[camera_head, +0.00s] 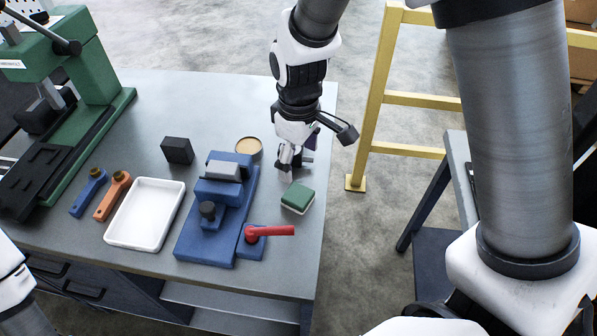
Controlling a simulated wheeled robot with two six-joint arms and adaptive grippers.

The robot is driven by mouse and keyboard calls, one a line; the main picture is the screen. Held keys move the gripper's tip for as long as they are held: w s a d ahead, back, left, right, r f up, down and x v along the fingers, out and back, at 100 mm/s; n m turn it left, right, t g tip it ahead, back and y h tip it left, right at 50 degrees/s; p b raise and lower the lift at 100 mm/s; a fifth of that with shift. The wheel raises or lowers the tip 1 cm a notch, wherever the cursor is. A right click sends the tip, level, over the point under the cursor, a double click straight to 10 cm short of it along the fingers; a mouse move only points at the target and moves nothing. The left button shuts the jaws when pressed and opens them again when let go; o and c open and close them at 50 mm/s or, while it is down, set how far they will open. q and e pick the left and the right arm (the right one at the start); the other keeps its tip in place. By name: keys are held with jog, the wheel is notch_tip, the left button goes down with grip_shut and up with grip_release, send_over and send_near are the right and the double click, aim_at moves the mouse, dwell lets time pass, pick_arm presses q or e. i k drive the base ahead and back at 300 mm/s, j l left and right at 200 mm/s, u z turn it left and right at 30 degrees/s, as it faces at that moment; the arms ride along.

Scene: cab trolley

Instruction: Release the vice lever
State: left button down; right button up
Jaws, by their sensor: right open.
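The blue vice (205,245) stands on the grey workbench near its right end, with a grey block (223,170) at its far end. Its red lever (272,231) sits at the vice's near right side and points right, towards the bench edge. My right gripper (316,153) is open and empty, beyond the lever and over the bench's right edge. It is apart from the lever and the vice. My left gripper is out of view; a white part of my left arm shows at the lower left.
A green and white sponge-like block (297,197) lies between the gripper and lever. A white tray (114,241), two spanner-like tools (112,195), a black block (177,150), a round tan-topped dish (248,148) and a green press (95,70) stand leftward. A yellow frame (368,130) stands right.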

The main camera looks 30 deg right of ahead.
aim_at(251, 233)
jog(key=k+j, duration=0.2)
jog(key=k, duration=0.25)
jog(key=k+j+z, duration=0.1)
jog(key=k, duration=0.3)
jog(key=j, duration=0.1)
